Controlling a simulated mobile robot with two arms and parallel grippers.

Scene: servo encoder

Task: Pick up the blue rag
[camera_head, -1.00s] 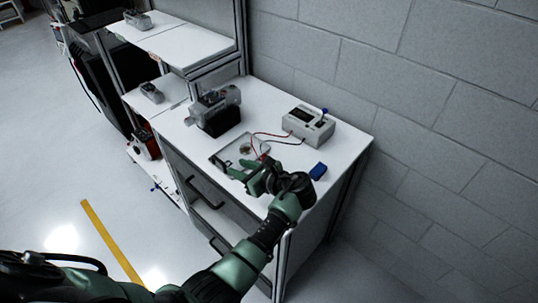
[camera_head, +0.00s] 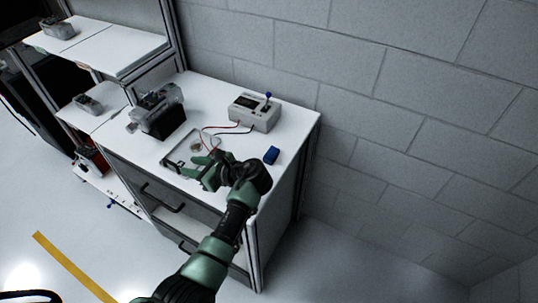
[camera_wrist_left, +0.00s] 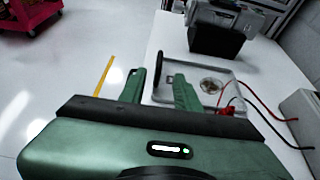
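The blue rag (camera_head: 271,155) is a small dark-blue block-like piece on the white bench top, near its right front edge in the head view. My left gripper (camera_head: 199,172) is over the front of the bench, left of the rag and apart from it. In the left wrist view my left gripper (camera_wrist_left: 160,88) has its two green fingers apart with nothing held between them. The rag does not show in the left wrist view. My right gripper is not in view.
A grey tray (camera_wrist_left: 240,76) with a small round part lies beside the gripper. A grey meter box (camera_head: 254,112) with red and black leads stands behind the rag. A servo-like machine (camera_head: 160,112) stands at the back left. A block wall borders the bench.

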